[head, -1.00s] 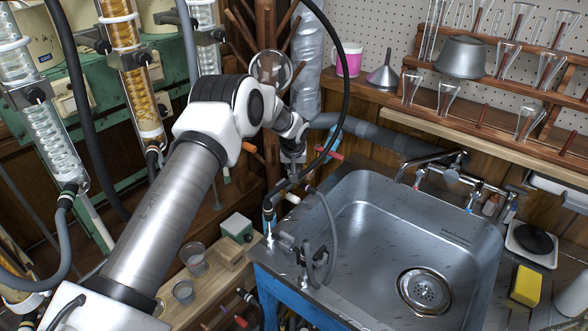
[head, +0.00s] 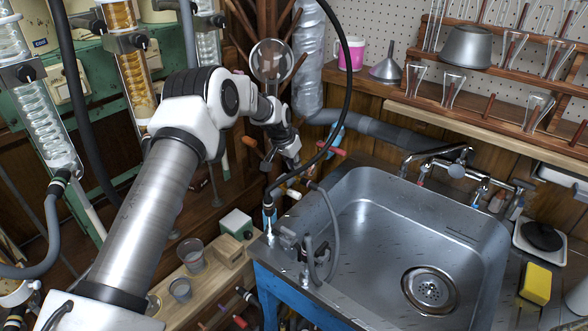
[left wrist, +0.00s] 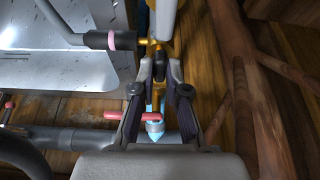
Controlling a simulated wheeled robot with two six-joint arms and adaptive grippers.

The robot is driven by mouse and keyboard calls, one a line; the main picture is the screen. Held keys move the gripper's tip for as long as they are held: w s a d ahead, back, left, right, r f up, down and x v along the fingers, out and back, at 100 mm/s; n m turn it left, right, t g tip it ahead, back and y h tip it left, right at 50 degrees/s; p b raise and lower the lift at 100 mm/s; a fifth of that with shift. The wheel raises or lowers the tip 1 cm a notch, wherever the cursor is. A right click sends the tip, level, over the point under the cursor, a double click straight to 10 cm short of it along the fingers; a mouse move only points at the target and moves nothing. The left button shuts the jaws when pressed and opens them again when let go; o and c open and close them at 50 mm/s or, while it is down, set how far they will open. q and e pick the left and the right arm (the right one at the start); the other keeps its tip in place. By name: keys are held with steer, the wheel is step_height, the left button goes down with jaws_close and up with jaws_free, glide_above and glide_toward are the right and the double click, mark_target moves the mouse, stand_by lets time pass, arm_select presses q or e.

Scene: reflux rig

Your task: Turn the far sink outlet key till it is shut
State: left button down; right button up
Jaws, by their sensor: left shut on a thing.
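My left gripper (head: 290,165) is at the back left corner of the sink (head: 350,190), pointing down. In the left wrist view its fingers (left wrist: 159,85) are shut on a slim brass-coloured piece (left wrist: 157,92), which I take for the far outlet key; the fingers hide much of it. A red key (head: 332,151) sticks out just right of the gripper in the head view. In the left wrist view this red bar (left wrist: 130,116) lies by a pale blue fitting. How far the held key is turned cannot be told. My right gripper is not in view.
A black hose (head: 345,90) hangs close to my left gripper. A grey drain pipe (head: 385,133) runs behind the sink. A grey handle with a pink band (left wrist: 112,40) stands near the fingertips. A wooden rack (left wrist: 265,110) stands close on the other side.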

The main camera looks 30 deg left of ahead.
arm_select(q)
steer(key=shift+m, duration=0.4)
steer(key=c, duration=1.2)
jaws_free()
